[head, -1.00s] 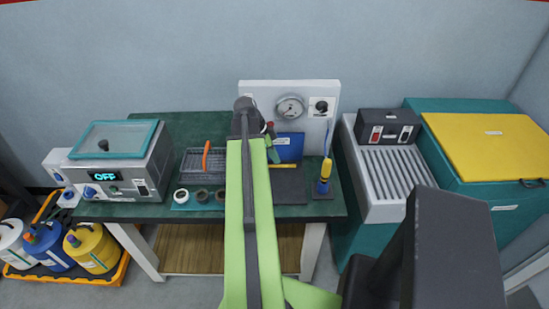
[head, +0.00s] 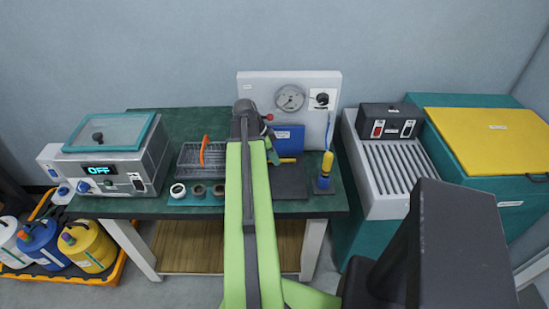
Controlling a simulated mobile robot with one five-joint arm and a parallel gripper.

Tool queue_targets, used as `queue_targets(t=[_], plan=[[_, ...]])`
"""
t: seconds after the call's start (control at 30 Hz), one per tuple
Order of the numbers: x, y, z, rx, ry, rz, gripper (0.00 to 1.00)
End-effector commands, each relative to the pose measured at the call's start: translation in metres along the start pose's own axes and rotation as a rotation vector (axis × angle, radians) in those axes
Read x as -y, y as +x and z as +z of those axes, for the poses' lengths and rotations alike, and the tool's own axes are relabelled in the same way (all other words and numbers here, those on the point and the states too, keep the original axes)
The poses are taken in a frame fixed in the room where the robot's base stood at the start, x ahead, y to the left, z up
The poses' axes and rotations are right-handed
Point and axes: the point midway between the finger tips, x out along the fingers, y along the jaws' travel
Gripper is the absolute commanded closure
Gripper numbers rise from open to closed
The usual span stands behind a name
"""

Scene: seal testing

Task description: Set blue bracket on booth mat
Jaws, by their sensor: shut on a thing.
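My green arm reaches from the bottom of the head view to the bench, ending in a dark joint by the gauge panel. My gripper is hidden behind the arm, so its jaws and anything in them cannot be seen. I cannot make out a blue bracket for certain. A dark grey mat (head: 290,184) lies on the bench just right of the arm, in front of the gauge panel (head: 258,82). A blue labelled plate (head: 289,138) stands behind the mat, and a small yellow piece (head: 288,160) shows at the mat's back edge.
Left of the arm are a wire basket (head: 190,158) with an orange handle and several rings on a teal strip (head: 206,200). A bath reading OFF (head: 120,185) stands farther left.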

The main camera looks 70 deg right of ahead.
Motion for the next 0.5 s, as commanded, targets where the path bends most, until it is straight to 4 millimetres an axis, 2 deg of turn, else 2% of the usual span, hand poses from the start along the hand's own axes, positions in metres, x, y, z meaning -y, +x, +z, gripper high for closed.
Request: queue_targets(t=[0.5], plan=[[0.0003, 0.0027, 0.0027, -0.185, -0.005, 0.008, 1.0]])
